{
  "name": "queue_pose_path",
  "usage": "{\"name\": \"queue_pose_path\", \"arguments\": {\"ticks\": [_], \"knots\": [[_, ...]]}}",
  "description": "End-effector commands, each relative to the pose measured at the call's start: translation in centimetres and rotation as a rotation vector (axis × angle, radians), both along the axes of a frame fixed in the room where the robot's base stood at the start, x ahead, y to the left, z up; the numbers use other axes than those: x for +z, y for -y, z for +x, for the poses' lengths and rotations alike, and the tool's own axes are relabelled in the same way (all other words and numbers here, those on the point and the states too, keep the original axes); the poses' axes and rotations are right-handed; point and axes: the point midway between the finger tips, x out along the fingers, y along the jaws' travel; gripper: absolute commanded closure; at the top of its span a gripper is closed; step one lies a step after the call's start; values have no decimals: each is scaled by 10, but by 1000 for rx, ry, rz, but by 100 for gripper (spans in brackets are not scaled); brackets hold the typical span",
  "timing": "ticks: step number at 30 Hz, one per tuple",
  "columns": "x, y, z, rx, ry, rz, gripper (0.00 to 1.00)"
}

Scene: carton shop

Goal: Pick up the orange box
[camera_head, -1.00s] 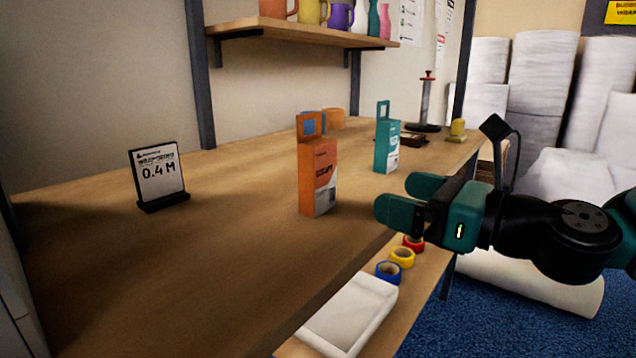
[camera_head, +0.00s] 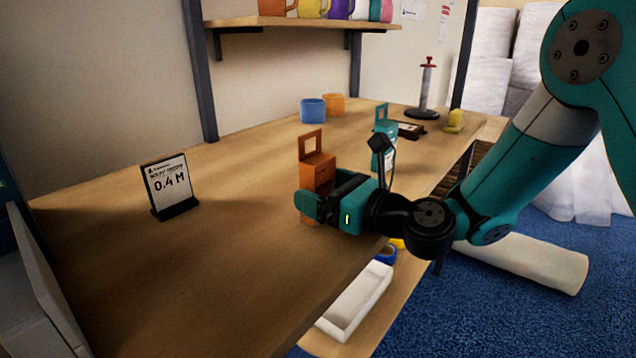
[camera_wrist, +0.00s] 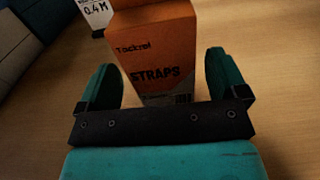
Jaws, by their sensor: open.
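The orange box (camera_head: 317,170) stands upright on the wooden table, with a hang tab with a square hole on top. In the wrist view the orange box (camera_wrist: 155,52) shows the word "STRAPS" and stands between the two teal fingers. My gripper (camera_head: 318,205) is open at the box's lower part, one finger on each side. The box's lower front is hidden by my gripper in the head view.
A teal box (camera_head: 384,130) stands behind, to the right. A sign reading "0.4 M" (camera_head: 170,187) stands at left. A white tray (camera_head: 352,308) lies on the lower shelf. The table's left front is clear.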

Motion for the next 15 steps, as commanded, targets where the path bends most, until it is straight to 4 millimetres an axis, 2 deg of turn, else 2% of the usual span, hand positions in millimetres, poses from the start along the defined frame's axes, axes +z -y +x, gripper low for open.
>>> {"name": "queue_pose_path", "arguments": {"ticks": [6,14,15], "knots": [[1,-21,18,2,1,-1,8],[-1,-23,20,0,-1,0,8],[-1,-23,20,0,-1,0,18]]}}
